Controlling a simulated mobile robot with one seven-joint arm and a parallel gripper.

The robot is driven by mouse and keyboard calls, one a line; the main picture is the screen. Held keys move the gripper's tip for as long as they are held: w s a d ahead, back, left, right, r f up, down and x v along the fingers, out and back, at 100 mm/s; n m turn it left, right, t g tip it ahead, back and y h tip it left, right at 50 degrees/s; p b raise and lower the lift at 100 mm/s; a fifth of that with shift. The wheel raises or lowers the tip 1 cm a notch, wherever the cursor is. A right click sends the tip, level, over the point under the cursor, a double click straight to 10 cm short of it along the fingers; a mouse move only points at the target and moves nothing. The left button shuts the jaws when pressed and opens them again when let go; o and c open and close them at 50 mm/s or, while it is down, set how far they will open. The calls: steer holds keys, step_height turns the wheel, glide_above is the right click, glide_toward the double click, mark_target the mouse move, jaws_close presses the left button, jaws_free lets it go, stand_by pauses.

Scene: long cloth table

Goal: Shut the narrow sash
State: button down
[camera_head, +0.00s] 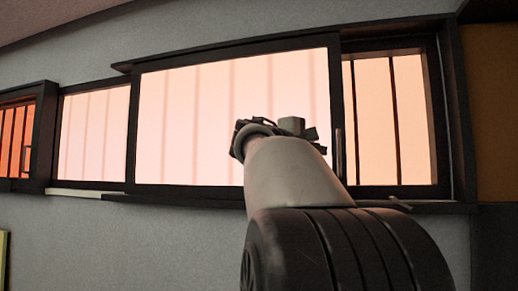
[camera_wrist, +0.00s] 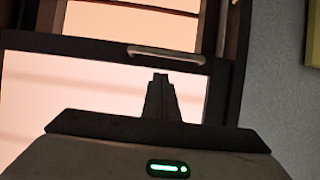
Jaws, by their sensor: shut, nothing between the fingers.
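A dark-framed window runs along the wall. A sash with a pale pane (camera_head: 190,120) fills its middle, and a thin upright handle (camera_head: 338,155) stands at that sash's right edge. The handle also shows as a metal bar in the wrist view (camera_wrist: 165,55). Right of it, dark bars show more sharply through the right section (camera_head: 390,120), which looks uncovered. I cannot tell for certain which sash is the narrow one. My gripper (camera_wrist: 160,78) is shut and empty, in front of the pale pane, its tips apart from the handle in the picture. My arm hides part of the lower frame.
A left pane (camera_head: 95,130) adjoins the middle sash. Beyond it, a separate dark frame (camera_head: 45,140) has an orange pane and a small square fitting. A ledge (camera_head: 440,207) runs under the window. An orange-brown panel (camera_head: 495,100) stands at the right.

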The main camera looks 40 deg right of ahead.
steer(key=shift+s+d, duration=0.25)
steer(key=shift+s, duration=0.75)
